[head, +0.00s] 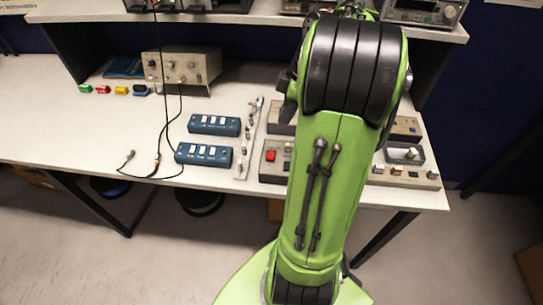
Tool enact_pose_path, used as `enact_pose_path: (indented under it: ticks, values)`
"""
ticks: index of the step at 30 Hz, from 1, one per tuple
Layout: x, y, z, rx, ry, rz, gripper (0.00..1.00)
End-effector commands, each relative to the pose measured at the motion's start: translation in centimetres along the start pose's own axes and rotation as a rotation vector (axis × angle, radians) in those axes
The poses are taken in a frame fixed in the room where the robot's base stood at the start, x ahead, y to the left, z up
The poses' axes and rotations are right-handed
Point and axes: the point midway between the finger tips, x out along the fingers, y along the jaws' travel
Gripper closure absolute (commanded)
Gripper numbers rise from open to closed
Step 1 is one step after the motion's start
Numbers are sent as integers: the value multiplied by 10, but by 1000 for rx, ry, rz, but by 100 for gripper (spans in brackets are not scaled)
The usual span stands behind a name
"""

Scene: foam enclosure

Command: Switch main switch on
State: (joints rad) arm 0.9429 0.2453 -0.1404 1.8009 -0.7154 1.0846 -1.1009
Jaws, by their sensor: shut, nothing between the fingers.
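A grey control panel (262,172) lies near the front edge of the bench, partly hidden behind my green arm. A red square switch (271,155) is on its left part. It may be the main switch, but no label is readable and its on or off position cannot be told. The panel's right part (432,182) shows beyond my arm, with several small coloured buttons. My arm rises across the right middle of the view and covers the panel's centre. My gripper cannot be made out; the arm blocks the view there.
Two blue switch boxes (214,124) (204,154) with white rockers lie left of the panel, beside a narrow strip of small parts (248,140). A beige instrument (182,68) stands behind them, with black cables hanging down. The bench's left part (50,130) is clear.

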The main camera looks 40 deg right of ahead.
Motion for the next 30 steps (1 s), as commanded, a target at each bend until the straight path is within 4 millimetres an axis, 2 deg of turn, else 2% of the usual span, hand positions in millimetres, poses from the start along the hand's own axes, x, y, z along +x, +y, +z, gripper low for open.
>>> enact_pose_path:
  ticks: [7,10,24,30]
  values:
    - [0,0,-1,-2,0,0,100]
    - [8,-1,-1,-3,1,-3,100]
    - [107,-1,0,-3,-1,-5,100]
    - [134,-3,9,0,0,-2,100]
